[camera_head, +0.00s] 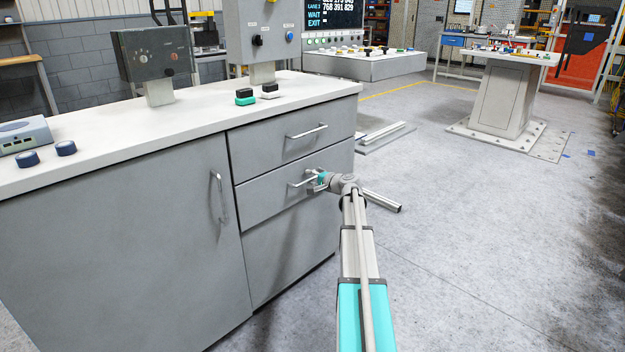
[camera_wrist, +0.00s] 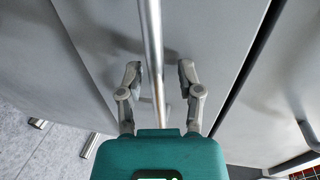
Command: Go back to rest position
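My gripper (camera_head: 314,182) is at the middle drawer's handle (camera_head: 299,185) on the grey cabinet. In the wrist view my gripper (camera_wrist: 159,74) is open, with one finger on each side of the bar handle (camera_wrist: 151,30). There are visible gaps between the fingers and the bar, and nothing is gripped. The middle drawer (camera_head: 264,202) looks closed, flush with its neighbours. My arm reaches out from the lower right to the cabinet front.
The top drawer's handle (camera_head: 308,132) is just above my gripper, and a door handle (camera_head: 219,195) is to its left. Open floor (camera_head: 480,230) extends to the right, towards a pedestal table (camera_head: 502,98).

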